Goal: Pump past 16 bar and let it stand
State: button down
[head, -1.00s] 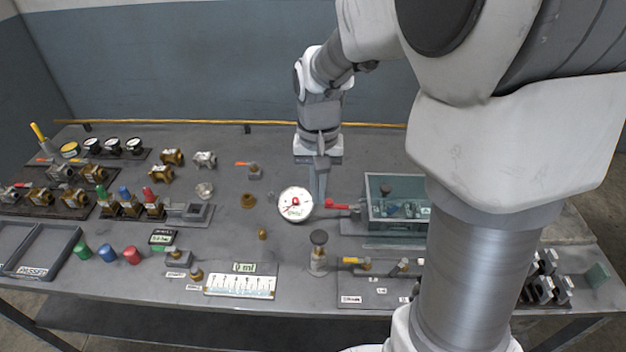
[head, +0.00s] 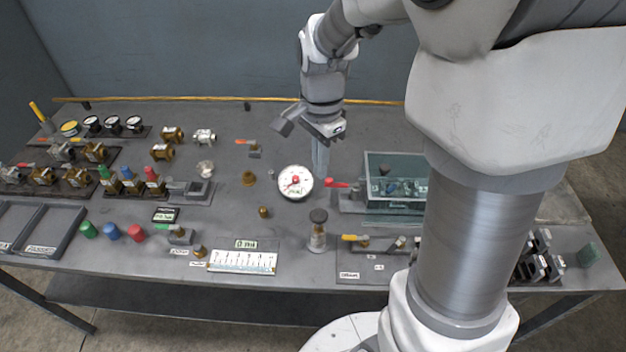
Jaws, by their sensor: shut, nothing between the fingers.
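The round white pressure gauge (head: 295,183) faces me near the middle of the bench. It has a red centre and needle; the reading is too small to tell. A red lever (head: 337,184) sticks out to its right, beside a glass-walled tank (head: 397,184) with parts inside. A grey upright post (head: 321,156) stands behind the gauge. My gripper (head: 283,122) is shut and empty, above the back of the bench, up and behind the gauge, turned to the left. It touches neither the gauge nor the lever.
Brass valves (head: 162,152), dark gauges (head: 113,124) and coloured caps (head: 112,232) fill the left side. A yellow-handled valve (head: 356,238) lies at the front right. The back middle is fairly clear.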

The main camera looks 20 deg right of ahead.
aim_at(320, 215)
jog(key=m, duration=0.2)
jog(key=r+m+p, duration=0.1)
jog(key=m, duration=0.5)
jog(key=shift+d+r, duration=0.15)
jog(key=shift+r, duration=0.1)
jog(key=shift+f, duration=0.1)
notch_tip(320, 215, down, 14)
jog(key=shift+r, duration=0.1)
dwell(0.5)
notch_tip(320, 215, down, 4)
jog(key=b, duration=0.2)
jog(key=shift+s+r+b, duration=0.1)
jog(key=shift+b, duration=0.3)
jog(key=shift+s, duration=0.1)
